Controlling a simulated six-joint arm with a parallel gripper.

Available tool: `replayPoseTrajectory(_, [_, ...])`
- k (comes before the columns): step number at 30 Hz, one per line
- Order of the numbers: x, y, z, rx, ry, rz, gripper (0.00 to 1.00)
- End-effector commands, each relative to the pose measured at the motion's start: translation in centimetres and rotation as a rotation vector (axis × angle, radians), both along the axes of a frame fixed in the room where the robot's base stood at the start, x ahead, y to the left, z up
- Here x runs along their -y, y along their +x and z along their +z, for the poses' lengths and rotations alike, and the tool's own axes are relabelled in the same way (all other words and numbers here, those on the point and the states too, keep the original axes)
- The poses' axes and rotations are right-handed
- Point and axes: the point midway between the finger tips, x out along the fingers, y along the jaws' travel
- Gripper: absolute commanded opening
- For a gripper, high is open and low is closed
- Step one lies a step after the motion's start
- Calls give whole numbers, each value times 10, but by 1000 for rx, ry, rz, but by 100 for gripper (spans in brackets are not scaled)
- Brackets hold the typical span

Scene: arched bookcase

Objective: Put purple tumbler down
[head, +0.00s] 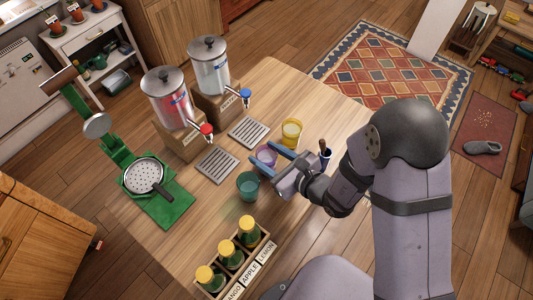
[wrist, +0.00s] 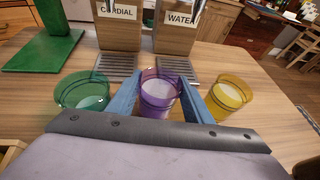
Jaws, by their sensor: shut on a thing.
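The purple tumbler (head: 266,155) is translucent with pale contents, and it looks upright at the table. In the wrist view the purple tumbler (wrist: 160,92) stands between the two blue fingers of my gripper (wrist: 158,95). My gripper (head: 267,160) is shut on it, one finger on each side. Part of the tumbler's lower body is hidden by the gripper. I cannot tell whether its base touches the table.
A green tumbler (head: 248,185) and a yellow tumbler (head: 291,131) stand on either side of it. Two drip trays (head: 217,163) (head: 249,132) lie before the cordial (head: 170,98) and water (head: 210,65) dispensers. A bottle crate (head: 262,254) and green press (head: 160,205) are on the wooden table (head: 190,255).

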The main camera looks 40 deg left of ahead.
Motion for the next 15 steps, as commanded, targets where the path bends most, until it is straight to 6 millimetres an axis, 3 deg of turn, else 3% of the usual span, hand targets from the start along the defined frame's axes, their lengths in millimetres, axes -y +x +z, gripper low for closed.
replayPoseTrajectory(7, [0, 0, -4, 0, 2, 0, 15])
replayPoseTrajectory(8, [0, 0, -4, 0, 0, 0, 48])
replayPoseTrajectory(10, [0, 0, -3, 0, 0, 0, 64])
replayPoseTrajectory(15, [0, 0, -3, 0, 0, 0, 64])
